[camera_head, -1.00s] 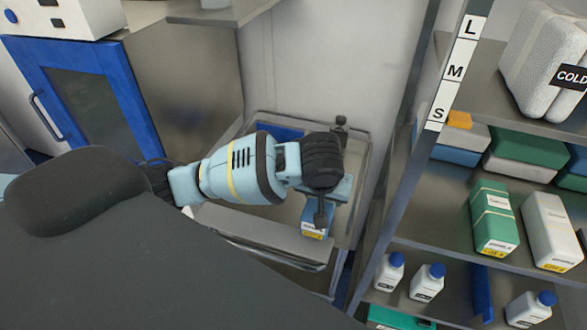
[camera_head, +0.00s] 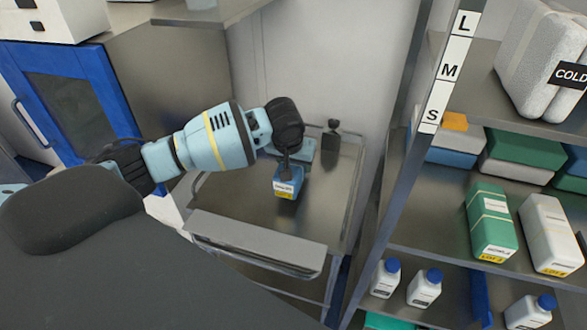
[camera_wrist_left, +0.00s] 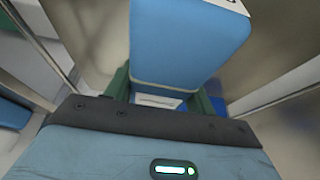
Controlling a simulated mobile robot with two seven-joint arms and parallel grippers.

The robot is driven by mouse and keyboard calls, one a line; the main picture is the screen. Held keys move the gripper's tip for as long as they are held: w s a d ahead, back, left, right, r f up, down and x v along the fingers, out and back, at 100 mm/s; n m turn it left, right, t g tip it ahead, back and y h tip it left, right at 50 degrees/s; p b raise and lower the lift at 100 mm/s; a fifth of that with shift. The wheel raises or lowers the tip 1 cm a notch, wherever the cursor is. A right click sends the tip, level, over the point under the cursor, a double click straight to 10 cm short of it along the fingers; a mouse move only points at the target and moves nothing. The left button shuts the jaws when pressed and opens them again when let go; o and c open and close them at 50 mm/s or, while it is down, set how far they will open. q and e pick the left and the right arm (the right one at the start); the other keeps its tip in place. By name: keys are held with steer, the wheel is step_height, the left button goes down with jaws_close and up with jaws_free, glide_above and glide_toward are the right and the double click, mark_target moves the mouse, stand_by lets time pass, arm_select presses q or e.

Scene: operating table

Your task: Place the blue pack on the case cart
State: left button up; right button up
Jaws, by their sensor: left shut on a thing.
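The blue pack (camera_head: 289,182), a small box with a white and yellow label, is in my left gripper (camera_head: 291,163). The gripper is shut on it, over the top of the case cart (camera_head: 325,190), a grey metal cart with a raised rim. I cannot tell whether the pack touches the cart's surface. In the left wrist view the pack (camera_wrist_left: 188,40) fills the upper middle, between the green fingers. My right gripper is not in view.
A shelf rack on the right holds a green box (camera_head: 492,222), a white box (camera_head: 549,235) and white bottles with blue caps (camera_head: 425,287). A blue-framed cabinet (camera_head: 70,100) is at left. The cart's right part is clear.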

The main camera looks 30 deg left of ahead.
arm_select(q)
steer(key=shift+w+a, duration=0.5)
steer(key=shift+a, duration=0.05)
step_height(320, 180, down, 3)
steer(key=shift+r, duration=0.15)
steer(key=shift+f, duration=0.35)
steer(key=shift+d+f, duration=0.1)
steer(key=shift+f, duration=0.05)
steer(key=o, duration=1.1)
steer(key=shift+s, duration=0.1)
